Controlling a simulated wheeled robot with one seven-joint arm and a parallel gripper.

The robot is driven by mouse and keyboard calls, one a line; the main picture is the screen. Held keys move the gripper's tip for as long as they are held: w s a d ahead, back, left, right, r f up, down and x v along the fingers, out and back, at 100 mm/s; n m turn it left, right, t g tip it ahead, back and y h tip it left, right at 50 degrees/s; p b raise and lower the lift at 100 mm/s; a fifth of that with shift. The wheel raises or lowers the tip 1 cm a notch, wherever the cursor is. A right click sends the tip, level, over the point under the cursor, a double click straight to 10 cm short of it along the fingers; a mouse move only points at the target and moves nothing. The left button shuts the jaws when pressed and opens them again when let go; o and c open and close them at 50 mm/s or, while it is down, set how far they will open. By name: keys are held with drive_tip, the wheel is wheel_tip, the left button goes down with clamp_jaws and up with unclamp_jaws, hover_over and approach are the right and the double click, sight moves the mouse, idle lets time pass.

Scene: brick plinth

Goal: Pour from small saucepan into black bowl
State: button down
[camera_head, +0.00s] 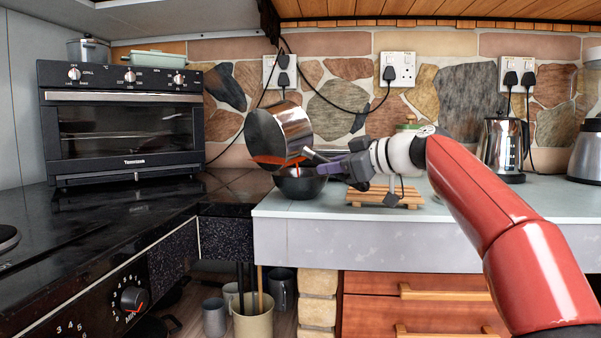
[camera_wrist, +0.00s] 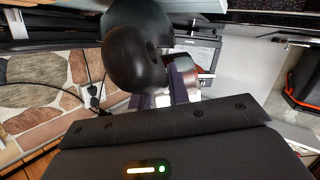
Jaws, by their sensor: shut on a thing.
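The small saucepan (camera_head: 283,132) is shiny metal and held in the air, tipped steeply with its mouth toward the lower left in the head view. Orange-red contents show along its lower rim. The black bowl (camera_head: 301,184) sits upright on the counter just below the rim, partly hidden by the saucepan and my gripper. My gripper (camera_head: 318,163) is shut on the saucepan at its right side; the exact grip is hard to make out. In the wrist view a dark rounded shape (camera_wrist: 135,55) fills the upper middle, probably the saucepan's handle. The bowl's inside is hidden.
A wooden slatted rack (camera_head: 385,196) stands right of the bowl. A black toaster oven (camera_head: 125,125) is at the left. A kettle (camera_head: 503,148) stands at the back right. Sockets and cables hang on the stone wall behind. The pale counter's front edge is close to the bowl.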

drive_tip(key=shift+w+d+f+m, duration=0.15)
drive_tip(key=shift+w+m, duration=0.05)
drive_tip(key=shift+m, duration=0.1)
drive_tip(key=shift+w+d+r+m+g+y+p, duration=0.1)
drive_tip(key=shift+m+g+y+p, duration=0.2)
drive_tip(key=shift+m, duration=0.65)
drive_tip(key=shift+w+d+r+m+g+y+p, duration=0.1)
drive_tip(key=shift+m+y+p, duration=0.3)
drive_tip(key=shift+m, duration=0.55)
idle(2.0)
drive_tip(key=shift+w+d+r+m+y, duration=0.1)
drive_tip(key=shift+m+y, duration=0.2)
drive_tip(key=shift+m, duration=0.7)
drive_tip(key=shift+w+m+y, duration=0.1)
drive_tip(key=shift+m+y, duration=0.2)
drive_tip(key=shift+m, duration=0.7)
idle(1.8)
